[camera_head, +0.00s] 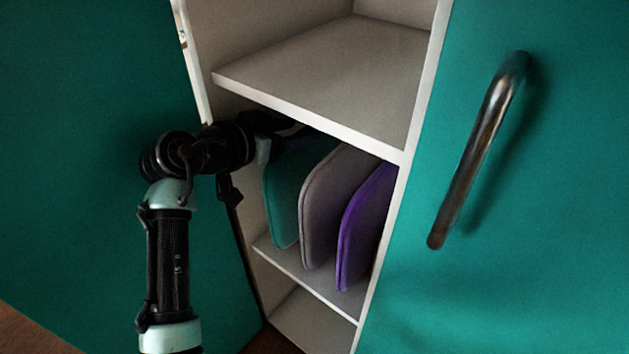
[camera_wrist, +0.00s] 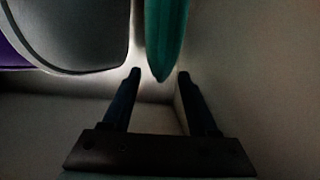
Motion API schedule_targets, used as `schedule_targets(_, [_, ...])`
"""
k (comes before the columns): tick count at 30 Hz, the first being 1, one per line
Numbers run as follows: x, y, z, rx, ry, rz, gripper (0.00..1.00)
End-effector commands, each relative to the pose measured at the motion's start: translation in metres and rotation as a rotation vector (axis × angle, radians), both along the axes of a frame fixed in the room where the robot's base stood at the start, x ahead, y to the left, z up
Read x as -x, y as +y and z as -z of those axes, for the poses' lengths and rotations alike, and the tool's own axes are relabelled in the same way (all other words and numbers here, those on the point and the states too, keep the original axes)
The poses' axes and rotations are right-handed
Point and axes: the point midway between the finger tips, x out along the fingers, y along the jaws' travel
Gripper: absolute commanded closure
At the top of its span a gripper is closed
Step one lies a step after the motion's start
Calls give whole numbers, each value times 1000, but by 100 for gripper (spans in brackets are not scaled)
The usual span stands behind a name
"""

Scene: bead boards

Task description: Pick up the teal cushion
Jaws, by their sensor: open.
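The teal cushion (camera_head: 286,205) stands upright on a cabinet shelf, leftmost of three cushions in the head view. In the wrist view the teal cushion (camera_wrist: 165,38) shows edge-on at the top, with its end between the tips of my gripper (camera_wrist: 159,75). The two fingers are apart, one to each side of the cushion's edge, and I cannot tell whether either touches it. In the head view my arm reaches into the compartment at the cushion's upper part, and the fingertips are hidden there.
A grey cushion (camera_head: 327,215) and a purple cushion (camera_head: 362,235) stand upright to the right of the teal one. An empty shelf (camera_head: 330,75) lies above. The cabinet's side wall is close on the left. A teal door with a metal handle (camera_head: 480,150) is at right.

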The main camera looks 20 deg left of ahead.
Motion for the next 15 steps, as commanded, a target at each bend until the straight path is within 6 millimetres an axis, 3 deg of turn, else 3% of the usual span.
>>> schedule_targets(1, [-7,-5,10,-2,3,4,40])
schedule_targets(6, [-25,-12,15,-2,0,2,40])
schedule_targets(15, [-29,-13,15,0,1,0,40])
